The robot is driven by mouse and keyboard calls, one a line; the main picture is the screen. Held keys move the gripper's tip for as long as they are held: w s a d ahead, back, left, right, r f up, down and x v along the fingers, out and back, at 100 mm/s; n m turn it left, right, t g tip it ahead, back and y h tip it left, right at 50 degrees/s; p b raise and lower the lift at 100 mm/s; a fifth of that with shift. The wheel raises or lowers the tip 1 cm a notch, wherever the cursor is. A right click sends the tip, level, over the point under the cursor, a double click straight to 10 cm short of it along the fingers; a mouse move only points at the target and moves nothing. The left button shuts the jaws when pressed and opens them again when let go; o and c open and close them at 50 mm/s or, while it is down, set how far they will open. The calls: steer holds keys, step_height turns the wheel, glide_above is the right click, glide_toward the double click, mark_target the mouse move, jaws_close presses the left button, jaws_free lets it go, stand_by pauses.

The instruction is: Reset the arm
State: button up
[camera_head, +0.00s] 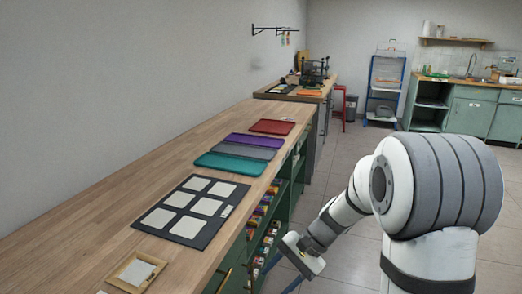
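My arm, white with dark grey bands, fills the lower right of the head view. It bends down and to the left. My gripper (301,262) is at its lower end, over the floor just right of the long workbench's open shelves. The fingers are small and partly turned away, so I cannot tell whether they are open or shut. I see nothing clearly held. The gripper appears below the level of the bench top.
A long wooden workbench (110,217) runs along the left wall. On it are a black board (191,211) with white cards, teal (231,163), purple (254,141) and red (272,127) trays, and a small wooden frame (137,271).

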steer(key=s+d+r+n+t+h+p, duration=0.1)
steer(key=s+d+r+n+h+p, duration=0.1)
steer(key=r, duration=0.5)
steer(key=s+d+r+n+t+h+p, duration=0.2)
steer(key=s+d+r+h+p, duration=0.1)
steer(key=s+d+r+p, duration=0.2)
steer(key=s+d+r+n+t+h+p, duration=0.2)
steer(key=s+d+r+n+h+p, duration=0.1)
steer(key=s+r+p, duration=0.2)
step_height(320, 180, up, 4)
steer(key=shift+s+d+r, duration=0.25)
steer(key=shift+s, duration=0.9)
